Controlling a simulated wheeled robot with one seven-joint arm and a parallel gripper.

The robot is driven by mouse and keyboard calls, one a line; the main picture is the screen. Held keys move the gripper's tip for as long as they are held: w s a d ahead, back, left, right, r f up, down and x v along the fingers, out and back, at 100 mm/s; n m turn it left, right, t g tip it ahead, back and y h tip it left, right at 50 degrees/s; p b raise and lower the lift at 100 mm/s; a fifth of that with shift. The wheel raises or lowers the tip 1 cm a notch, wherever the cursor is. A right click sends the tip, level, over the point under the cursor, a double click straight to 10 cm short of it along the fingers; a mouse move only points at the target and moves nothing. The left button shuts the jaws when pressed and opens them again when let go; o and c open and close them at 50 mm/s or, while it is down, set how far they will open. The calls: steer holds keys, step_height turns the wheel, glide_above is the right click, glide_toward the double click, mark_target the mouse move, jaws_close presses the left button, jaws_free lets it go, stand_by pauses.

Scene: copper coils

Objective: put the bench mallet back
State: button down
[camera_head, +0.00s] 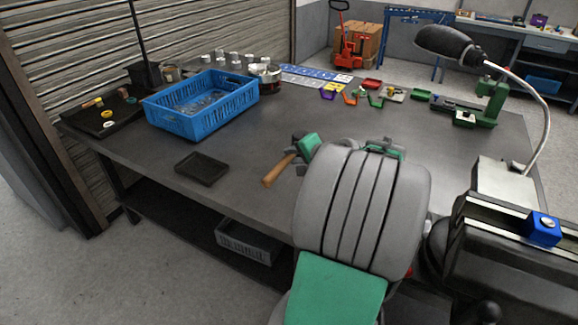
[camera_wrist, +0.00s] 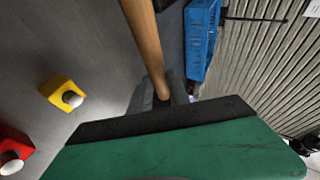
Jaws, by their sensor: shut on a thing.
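The bench mallet has a pale wooden handle (camera_head: 279,170) pointing to the lower left in the head view, above or over the bench. My gripper (camera_head: 301,165) is shut on the mallet near that end, partly hidden by my arm. In the wrist view the handle (camera_wrist: 146,40) runs down between the grey fingers (camera_wrist: 160,97). The green block with its black face (camera_wrist: 170,145) fills the bottom and hides part of the grip.
The bench (camera_head: 236,140) holds a blue crate (camera_head: 188,123), a small black tray (camera_head: 202,175) and a dark tray with small parts (camera_head: 88,118). Coloured bins (camera_head: 372,85) and a lamp (camera_head: 448,42) stand farther right. The wrist view shows a yellow block (camera_wrist: 57,88).

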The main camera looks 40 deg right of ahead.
steer(key=w+d+f, duration=0.1)
steer(key=w+f, duration=0.1)
steer(key=w, duration=0.1)
steer(key=w+d+f, duration=0.2)
steer(key=w+f, duration=0.1)
steer(key=w+d+f, duration=0.1)
steer(key=w+f, duration=0.1)
steer(key=w, duration=0.1)
steer(key=shift+d+f, duration=0.35)
steer(key=shift+d, duration=0.05)
steer(key=shift+w+d+f, duration=0.15)
steer(key=shift+f, duration=1.65)
steer(key=shift+f, duration=0.2)
steer(key=c, duration=1.5)
jaws_free()
